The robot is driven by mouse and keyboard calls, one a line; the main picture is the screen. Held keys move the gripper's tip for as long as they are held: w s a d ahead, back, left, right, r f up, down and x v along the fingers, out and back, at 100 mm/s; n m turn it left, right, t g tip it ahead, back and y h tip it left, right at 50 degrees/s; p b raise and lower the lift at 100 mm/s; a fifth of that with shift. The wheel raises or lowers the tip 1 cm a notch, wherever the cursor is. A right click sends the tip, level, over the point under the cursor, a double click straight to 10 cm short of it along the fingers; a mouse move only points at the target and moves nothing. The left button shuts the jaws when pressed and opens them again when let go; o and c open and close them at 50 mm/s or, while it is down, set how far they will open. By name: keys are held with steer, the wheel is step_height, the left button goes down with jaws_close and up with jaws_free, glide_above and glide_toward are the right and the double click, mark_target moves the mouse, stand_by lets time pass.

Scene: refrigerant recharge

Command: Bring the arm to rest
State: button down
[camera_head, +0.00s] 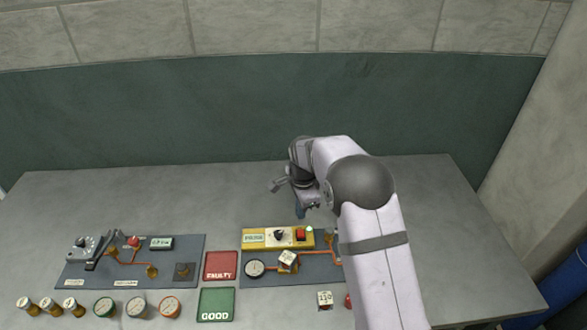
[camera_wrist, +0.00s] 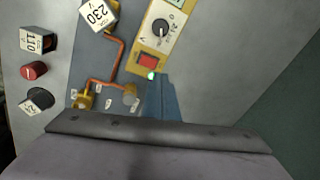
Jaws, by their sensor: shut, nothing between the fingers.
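My gripper (camera_head: 300,211) is shut and empty above the table, behind the yellow panel in the head view. Its blue fingers (camera_wrist: 161,100) also show in the wrist view, close together beside the panel's lit green lamp (camera_wrist: 152,76). My arm reaches up from the lower right of the head view and bends at the elbow. It hides part of the right board and of the table.
The yellow panel (camera_head: 266,238) has a dial and a red switch. A cube marked 230 (camera_wrist: 98,14) sits on the right grey board (camera_head: 270,277). The table's back is clear.

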steer(key=s+d+r+n, duration=0.1)
steer(key=s+n, duration=0.4)
steer(key=s, duration=0.5)
steer(key=s+d+r+n+g, duration=0.1)
steer(key=s+d+n, duration=0.3)
steer(key=s, duration=0.7)
steer(key=s+d+r+n, duration=0.3)
steer(key=s+n, duration=0.2)
steer(key=s, duration=0.5)
steer(key=shift+s+d+r+n+g, duration=0.15)
steer(key=shift+s+n+g, duration=0.15)
steer(key=shift+s+g, duration=0.1)
